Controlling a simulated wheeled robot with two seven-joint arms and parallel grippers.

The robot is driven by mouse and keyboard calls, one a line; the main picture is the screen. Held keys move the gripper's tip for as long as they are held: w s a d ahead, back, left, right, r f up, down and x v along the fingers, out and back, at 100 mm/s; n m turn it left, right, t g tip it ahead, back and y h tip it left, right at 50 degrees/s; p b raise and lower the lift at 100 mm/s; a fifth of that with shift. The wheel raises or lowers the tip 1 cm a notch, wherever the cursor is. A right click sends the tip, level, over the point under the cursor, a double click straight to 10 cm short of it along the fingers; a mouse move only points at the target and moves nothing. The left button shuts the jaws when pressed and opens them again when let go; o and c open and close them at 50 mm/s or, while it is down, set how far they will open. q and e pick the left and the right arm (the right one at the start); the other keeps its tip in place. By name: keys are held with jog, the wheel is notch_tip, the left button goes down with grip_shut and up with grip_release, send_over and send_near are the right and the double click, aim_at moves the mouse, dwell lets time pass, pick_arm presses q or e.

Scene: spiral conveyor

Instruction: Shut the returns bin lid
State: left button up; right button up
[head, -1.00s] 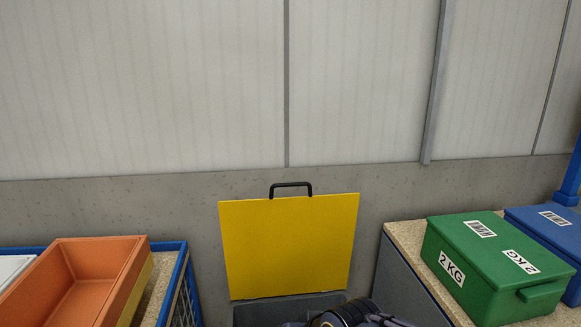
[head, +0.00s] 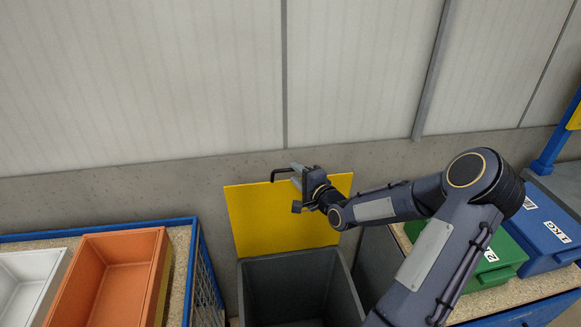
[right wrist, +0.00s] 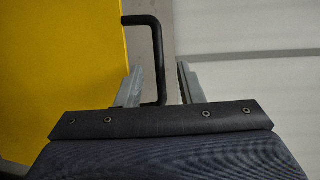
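The yellow returns bin lid (head: 265,222) stands raised against the wall behind the open grey bin (head: 285,270). Its black handle (head: 279,173) is on the top edge. My right gripper (head: 297,188) is at that edge, in front of the lid's upper right part. In the right wrist view, the fingers of the gripper (right wrist: 161,82) are apart, and the long bar of the handle (right wrist: 158,55) lies between them with gaps visible on both sides. The yellow lid (right wrist: 65,60) fills the left there. My left gripper is not in view.
A blue-framed table on the left holds an orange bin (head: 110,275) and a white bin (head: 25,285). On the right, a counter (head: 490,300) holds a green box (head: 505,250) and a blue box (head: 550,235), partly behind my right arm. The wall stands close behind the lid.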

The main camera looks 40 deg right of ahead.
aim_at(290, 170)
jog(key=shift+w+d+f, duration=0.1)
jog(key=shift+w+f, duration=0.05)
jog(key=shift+w, duration=0.8)
jog(key=shift+w+d+f, duration=0.1)
jog(key=shift+w, duration=0.85)
grip_shut()
